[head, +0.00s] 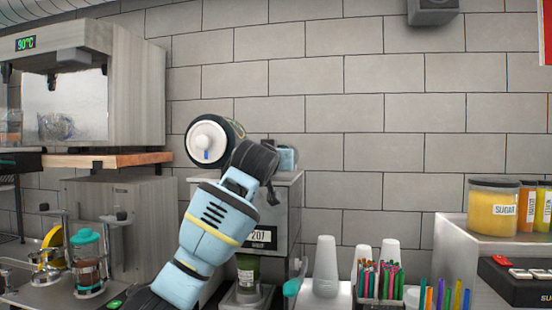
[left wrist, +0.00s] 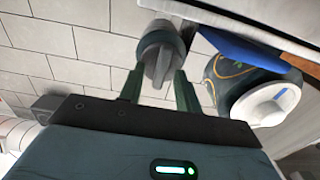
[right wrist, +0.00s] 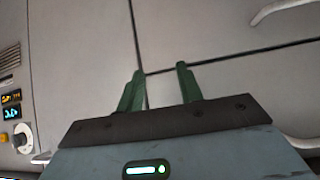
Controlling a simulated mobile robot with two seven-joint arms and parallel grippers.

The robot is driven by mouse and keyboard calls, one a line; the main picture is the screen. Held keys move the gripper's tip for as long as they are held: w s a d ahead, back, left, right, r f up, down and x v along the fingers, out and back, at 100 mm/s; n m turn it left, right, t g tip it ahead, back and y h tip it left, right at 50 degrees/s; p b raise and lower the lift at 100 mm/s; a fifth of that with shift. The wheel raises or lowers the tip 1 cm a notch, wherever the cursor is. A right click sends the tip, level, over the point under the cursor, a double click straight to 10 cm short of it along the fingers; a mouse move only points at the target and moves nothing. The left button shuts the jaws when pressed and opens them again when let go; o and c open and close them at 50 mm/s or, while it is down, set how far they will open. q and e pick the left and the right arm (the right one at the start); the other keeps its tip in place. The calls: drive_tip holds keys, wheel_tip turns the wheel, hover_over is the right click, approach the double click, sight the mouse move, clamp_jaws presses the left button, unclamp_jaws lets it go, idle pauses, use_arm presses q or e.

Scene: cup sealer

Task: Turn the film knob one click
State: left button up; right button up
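The film knob (left wrist: 160,55) is a grey round knob with a raised grip ridge, seen in the left wrist view. My left gripper (left wrist: 159,90) is open, with one green finger on each side of the ridge and a visible gap on both sides. In the head view my left arm reaches up in front of the cup sealer (head: 287,205); its fingertips and the knob are hidden or unclear there. The film roll (head: 208,143), with a white end cap, is left of my wrist. It also shows in the left wrist view (left wrist: 262,95). My right gripper (right wrist: 160,90) is open and empty.
A cup (head: 247,268) stands low in the sealer. Stacked white cups (head: 326,262) and a holder of coloured pens or straws (head: 380,280) stand to the right. A dispenser marked 90°C (head: 85,80) is at left. The right wrist view shows a pale panel and a dial (right wrist: 23,140).

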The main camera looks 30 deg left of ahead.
use_arm(q)
drive_tip(key=shift+c, duration=0.3)
clamp_jaws()
drive_tip(key=shift+m, duration=0.3)
drive_tip(key=shift+d+f+m, duration=0.1)
drive_tip(key=shift+f+m, duration=0.05)
drive_tip(key=shift+m, duration=3.65)
drive_tip(key=shift+d+f+m, duration=0.1)
drive_tip(key=shift+m, duration=3.7)
drive_tip(key=shift+f+m, duration=0.15)
drive_tip(key=shift+m, duration=3.65)
drive_tip(key=shift+w+m, duration=0.1)
drive_tip(key=shift+m, duration=0.2)
drive_tip(key=shift+o, duration=0.3)
unclamp_jaws()
